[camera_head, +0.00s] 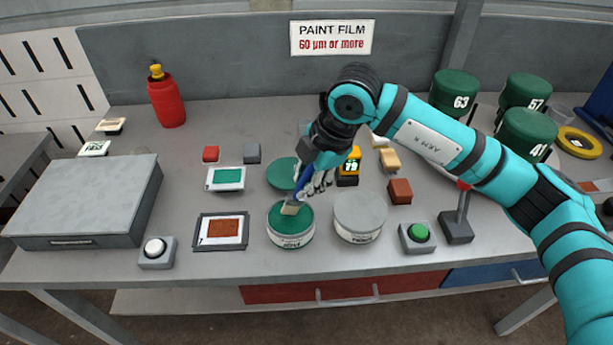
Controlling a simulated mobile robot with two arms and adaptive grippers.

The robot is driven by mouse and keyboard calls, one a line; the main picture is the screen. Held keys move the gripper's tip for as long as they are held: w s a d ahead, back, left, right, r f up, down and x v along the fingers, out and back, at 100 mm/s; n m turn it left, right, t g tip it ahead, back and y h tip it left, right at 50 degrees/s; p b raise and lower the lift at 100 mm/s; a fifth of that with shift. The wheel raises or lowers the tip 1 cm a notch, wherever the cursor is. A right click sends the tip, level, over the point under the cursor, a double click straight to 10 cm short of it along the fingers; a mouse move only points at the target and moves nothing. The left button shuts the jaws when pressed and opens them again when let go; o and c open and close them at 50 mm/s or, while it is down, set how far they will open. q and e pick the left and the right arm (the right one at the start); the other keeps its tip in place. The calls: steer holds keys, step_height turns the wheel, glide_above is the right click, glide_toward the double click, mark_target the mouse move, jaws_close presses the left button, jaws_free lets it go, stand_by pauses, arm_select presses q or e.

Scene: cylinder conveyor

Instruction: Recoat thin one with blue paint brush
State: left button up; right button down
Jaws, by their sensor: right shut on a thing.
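My right gripper (311,181) is shut on a paint brush with a blue handle (301,190). The pale bristles point down over an open tin of green paint (290,240); I cannot tell whether they touch the paint. A panel with a green patch (225,178) lies behind a framed panel with a brown patch (221,232), left of the tin. A yellow gauge (351,166) reading 79 stands just behind the gripper. Green cylinders marked 63 (454,90), 57 (527,92) and 41 (526,136) stand at the back right. My left gripper is out of view.
A closed grey tin (360,215) stands right of the paint tin, with a green button (419,234) beyond. A grey box (85,199) and white button (155,250) are at left. Small blocks lie around. The sign (332,37) reads "PAINT FILM 60 µm or more".

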steer(key=shift+s+f+b, duration=0.1)
steer(key=shift+f+b, duration=0.5)
steer(key=shift+b, duration=0.1)
stand_by(2.2)
steer(key=shift+r+p, duration=0.45)
steer(key=shift+r, duration=0.35)
steer(key=shift+r+p, duration=1.4)
steer(key=shift+r, duration=1.35)
